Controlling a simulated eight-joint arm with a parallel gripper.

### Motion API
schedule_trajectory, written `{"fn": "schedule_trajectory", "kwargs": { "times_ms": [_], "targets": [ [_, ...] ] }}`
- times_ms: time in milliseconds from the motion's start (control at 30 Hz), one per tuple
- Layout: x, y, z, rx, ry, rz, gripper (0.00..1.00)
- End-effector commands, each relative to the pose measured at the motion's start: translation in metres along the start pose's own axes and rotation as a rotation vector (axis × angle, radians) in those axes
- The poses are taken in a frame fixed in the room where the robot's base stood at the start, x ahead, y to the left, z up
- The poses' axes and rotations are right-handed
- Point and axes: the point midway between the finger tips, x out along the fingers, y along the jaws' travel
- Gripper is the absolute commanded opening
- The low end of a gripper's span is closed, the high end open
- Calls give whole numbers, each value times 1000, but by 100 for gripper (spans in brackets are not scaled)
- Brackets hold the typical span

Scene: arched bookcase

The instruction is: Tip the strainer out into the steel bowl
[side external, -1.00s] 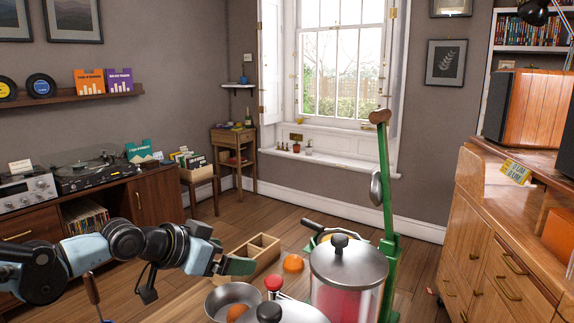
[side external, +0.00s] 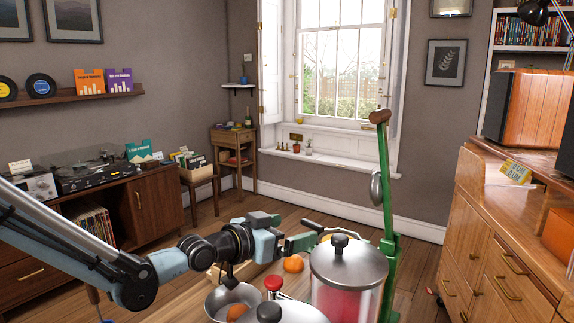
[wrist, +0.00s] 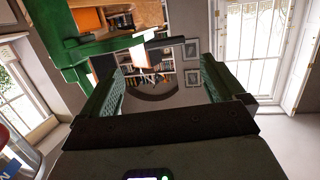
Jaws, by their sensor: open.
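The steel bowl (side external: 221,303) stands at the front of the table in the side view, with an orange piece (side external: 237,312) in it. A dark handle (side external: 314,226), apparently the strainer's, shows behind the lidded jar; the jar hides most of what it belongs to, and its contents cannot be seen. My gripper (side external: 301,242) has green fingers and is open, close to this handle; whether they touch is unclear. In the wrist view, my gripper (wrist: 160,78) has its fingers apart, with a dark curved shape (wrist: 152,90) seen between them, not clearly identifiable.
A tall green lever press (side external: 386,200) stands right of the clear jar (side external: 345,285) with a steel lid and red contents. An orange (side external: 293,264) sits below my gripper. A red knob (side external: 273,283) and another steel lid (side external: 269,312) crowd the front.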

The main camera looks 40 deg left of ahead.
Motion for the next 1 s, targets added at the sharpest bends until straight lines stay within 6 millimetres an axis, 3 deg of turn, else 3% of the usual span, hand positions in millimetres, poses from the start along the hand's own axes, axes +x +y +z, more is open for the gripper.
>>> {"fn": "schedule_trajectory", "kwargs": {
  "times_ms": [333, 700, 1000],
  "targets": [
    [20, -2, 0, -1, -1, -1, 96],
    [62, -8, 1, 0, 0, -2, 96],
    [65, -8, 1, 0, 0, -2, 96]
  ]
}}
